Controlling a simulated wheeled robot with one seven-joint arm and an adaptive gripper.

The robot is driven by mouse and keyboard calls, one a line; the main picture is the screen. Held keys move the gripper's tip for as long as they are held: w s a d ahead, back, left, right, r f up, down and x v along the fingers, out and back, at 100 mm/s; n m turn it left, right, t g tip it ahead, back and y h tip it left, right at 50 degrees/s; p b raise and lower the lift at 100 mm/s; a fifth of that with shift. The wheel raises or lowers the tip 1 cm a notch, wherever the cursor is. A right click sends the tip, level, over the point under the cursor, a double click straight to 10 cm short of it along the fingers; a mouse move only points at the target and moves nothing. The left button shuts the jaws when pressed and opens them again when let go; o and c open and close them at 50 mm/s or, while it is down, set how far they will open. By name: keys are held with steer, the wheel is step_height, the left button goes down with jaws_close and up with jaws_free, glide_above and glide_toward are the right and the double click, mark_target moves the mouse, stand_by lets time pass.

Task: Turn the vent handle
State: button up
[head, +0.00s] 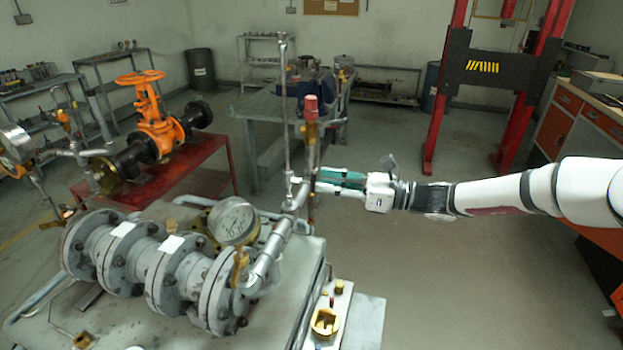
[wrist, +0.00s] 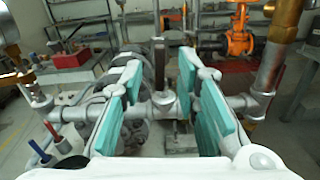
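My gripper (head: 322,181) reaches in from the right in the head view, level with the pipework. In the wrist view, its two teal-padded fingers (wrist: 161,80) are spread apart. A dark upright handle (wrist: 159,62) stands between them, beyond or level with the tips, with space on both sides. Its foot meets a round grey fitting (wrist: 163,102) on a horizontal pipe. I see no contact, and the exact depth is unclear.
A brass valve with a red cap (head: 311,108) stands close to my fingers. A pressure gauge (head: 234,220) and grey flanged valve body (head: 160,265) lie to the left. An orange valve (head: 158,125) stands on a red table behind. The floor below my arm is clear.

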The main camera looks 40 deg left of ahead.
mark_target(314, 192)
steer(key=shift+x, duration=1.95)
steer(key=shift+c, duration=0.5)
jaws_close()
